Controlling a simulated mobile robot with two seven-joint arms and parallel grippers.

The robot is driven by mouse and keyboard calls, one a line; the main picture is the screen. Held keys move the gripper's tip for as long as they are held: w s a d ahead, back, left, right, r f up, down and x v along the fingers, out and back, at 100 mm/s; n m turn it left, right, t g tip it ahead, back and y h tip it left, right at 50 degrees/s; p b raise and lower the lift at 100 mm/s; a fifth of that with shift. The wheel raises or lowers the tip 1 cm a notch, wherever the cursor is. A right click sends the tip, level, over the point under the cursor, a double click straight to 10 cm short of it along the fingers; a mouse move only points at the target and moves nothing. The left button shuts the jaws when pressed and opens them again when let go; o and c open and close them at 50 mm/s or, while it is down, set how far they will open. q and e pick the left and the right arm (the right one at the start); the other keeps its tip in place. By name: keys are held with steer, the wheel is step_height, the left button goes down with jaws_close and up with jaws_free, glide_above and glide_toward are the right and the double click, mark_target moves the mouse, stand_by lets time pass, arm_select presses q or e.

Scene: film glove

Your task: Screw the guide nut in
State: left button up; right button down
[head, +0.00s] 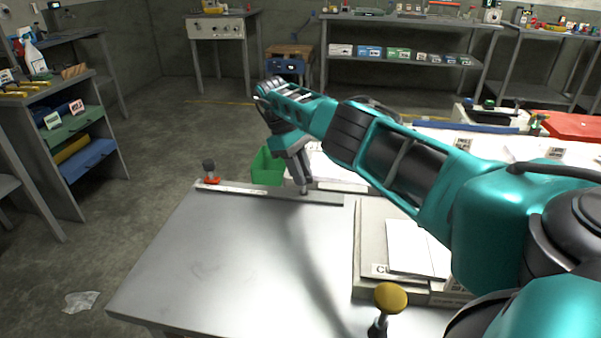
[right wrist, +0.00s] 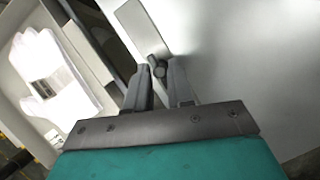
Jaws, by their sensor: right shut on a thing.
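My right gripper (head: 302,188) reaches down from the right to the metal guide rail (head: 252,191) along the far edge of the steel table. Its fingers point down at the rail's right part. In the right wrist view the fingertips (right wrist: 160,84) are close together around a small dark round piece, apparently the guide nut (right wrist: 158,70), at the strip's end (right wrist: 138,28). The fingers partly hide it, and its thread and seating do not show. My left gripper is not in view.
A black knob on a red base (head: 210,172) stands at the rail's left end. A yellow-topped knob (head: 391,297) stands at the front. A white glove (right wrist: 50,70) lies left in the wrist view. The table's left part (head: 210,265) is clear.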

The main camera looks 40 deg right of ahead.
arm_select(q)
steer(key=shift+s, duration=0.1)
arm_select(e)
steer(key=shift+d+r, duration=0.1)
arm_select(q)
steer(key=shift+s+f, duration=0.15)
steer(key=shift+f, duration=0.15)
arm_select(e)
steer(key=c, duration=1.1)
jaws_free()
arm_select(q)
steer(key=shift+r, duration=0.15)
